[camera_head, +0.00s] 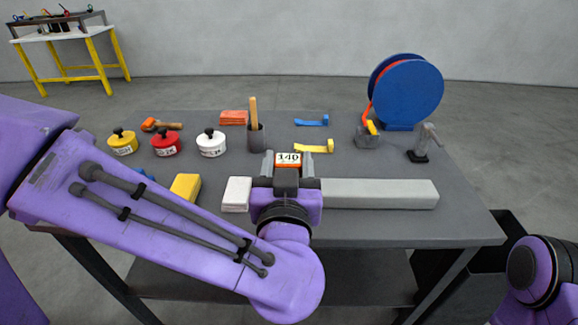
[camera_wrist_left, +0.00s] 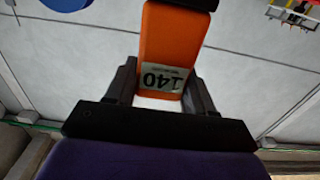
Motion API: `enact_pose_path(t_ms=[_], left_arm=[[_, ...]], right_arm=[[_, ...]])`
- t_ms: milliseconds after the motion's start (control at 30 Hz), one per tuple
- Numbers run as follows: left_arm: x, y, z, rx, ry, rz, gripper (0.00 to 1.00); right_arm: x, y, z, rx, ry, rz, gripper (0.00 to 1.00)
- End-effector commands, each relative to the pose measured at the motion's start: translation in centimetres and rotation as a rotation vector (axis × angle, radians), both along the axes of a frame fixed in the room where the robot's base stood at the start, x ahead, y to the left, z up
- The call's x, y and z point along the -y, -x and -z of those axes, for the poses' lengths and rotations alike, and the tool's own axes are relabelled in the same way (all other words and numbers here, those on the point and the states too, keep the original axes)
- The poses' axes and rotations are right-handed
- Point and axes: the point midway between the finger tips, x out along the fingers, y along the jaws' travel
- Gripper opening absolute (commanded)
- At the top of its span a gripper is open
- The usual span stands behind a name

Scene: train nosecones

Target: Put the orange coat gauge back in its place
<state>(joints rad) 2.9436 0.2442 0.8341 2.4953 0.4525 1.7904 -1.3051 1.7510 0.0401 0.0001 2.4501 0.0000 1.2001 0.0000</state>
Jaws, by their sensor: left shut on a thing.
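The orange coat gauge (camera_head: 289,159) has a white label reading 140. My left gripper (camera_head: 290,168) is shut on it and holds it over the middle of the grey table. In the left wrist view the gauge (camera_wrist_left: 165,50) sits between the two dark fingers (camera_wrist_left: 162,90), its label upside down. A dark part covers its far end there. My right gripper is out of view; only part of my right arm shows at the lower right edge. The place of the gauge cannot be made out for certain.
Yellow (camera_head: 123,145), red (camera_head: 166,146) and white (camera_head: 211,146) pots stand left. A blue reel (camera_head: 410,92) stands back right. A yellow-legged table (camera_head: 75,50) is far off.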

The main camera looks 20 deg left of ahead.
Motion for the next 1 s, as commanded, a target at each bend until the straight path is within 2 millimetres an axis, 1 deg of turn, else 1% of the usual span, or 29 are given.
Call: enact_pose_path(t_ms=[33, 67, 100, 133, 167, 200, 300, 400, 533, 600, 700, 1000], left_arm=[[-0.3, -0.3, -1.3, -0.001, -0.013, -0.003, 0.12], [-0.6, -0.5, -1.2, -0.002, -0.013, -0.004, 0.12], [-0.9, -1.5, 0.6, -0.004, -0.002, -0.007, 0.12], [-1.1, -2.3, 1.2, -0.004, 0.001, -0.008, 0.12], [-1.3, -3.0, 1.6, -0.004, 0.001, -0.008, 0.12], [-1.4, -3.6, 2.7, -0.005, 0.0, -0.007, 0.12], [-1.9, -5.3, 4.7, -0.005, 0.0, -0.007, 0.12], [-2.2, -6.4, 6.0, -0.003, 0.002, -0.006, 0.12], [-2.4, -7.4, 7.2, -0.001, 0.001, -0.007, 0.12], [-2.4, -7.5, 8.6, -0.002, 0.0, -0.005, 0.12], [-2.4, -7.5, 10.0, -0.001, -0.001, -0.005, 0.12], [-2.5, -7.5, 10.3, 0.002, 0.003, -0.007, 0.12]], right_arm=[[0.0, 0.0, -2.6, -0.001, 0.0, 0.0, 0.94], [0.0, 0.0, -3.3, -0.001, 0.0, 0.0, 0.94], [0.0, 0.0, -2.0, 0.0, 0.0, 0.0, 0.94], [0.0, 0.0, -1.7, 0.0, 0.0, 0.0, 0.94], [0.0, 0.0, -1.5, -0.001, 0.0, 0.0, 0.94], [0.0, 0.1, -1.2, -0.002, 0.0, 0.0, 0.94], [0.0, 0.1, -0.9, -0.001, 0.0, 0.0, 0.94], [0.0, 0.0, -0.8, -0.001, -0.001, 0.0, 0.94], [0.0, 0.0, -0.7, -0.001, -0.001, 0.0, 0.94], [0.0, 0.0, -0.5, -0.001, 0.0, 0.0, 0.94], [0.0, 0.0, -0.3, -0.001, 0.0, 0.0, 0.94], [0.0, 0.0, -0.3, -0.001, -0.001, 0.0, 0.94]])
